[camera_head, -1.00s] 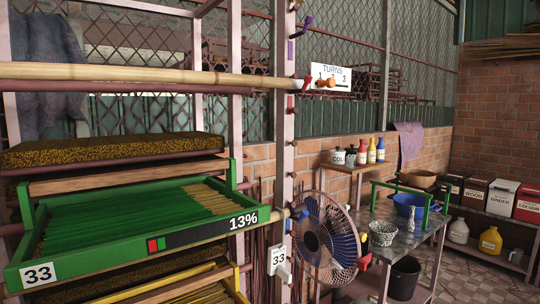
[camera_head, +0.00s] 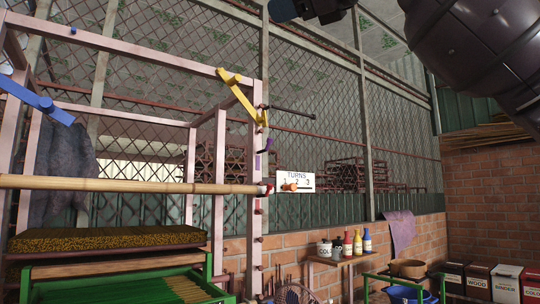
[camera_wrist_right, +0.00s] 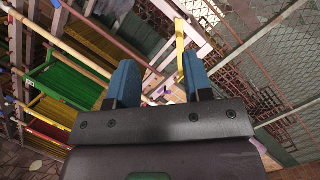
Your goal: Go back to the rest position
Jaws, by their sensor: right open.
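My right gripper (camera_wrist_right: 162,82) shows in the right wrist view as two blue fingers spread well apart, with nothing between them. It is in the air, and the rack shows beyond and below the fingers. In the head view my dark right arm comes in at the upper right, with part of the hand cut off by the top edge. My left gripper is not in view.
A rack post (camera_head: 257,190) carries a yellow bracket (camera_head: 240,92) and a bamboo pole (camera_head: 120,185). A green tray (camera_head: 125,287) sits at lower left. Bottles (camera_head: 357,242) stand on a small table at right. A mesh fence (camera_head: 310,150) lies behind.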

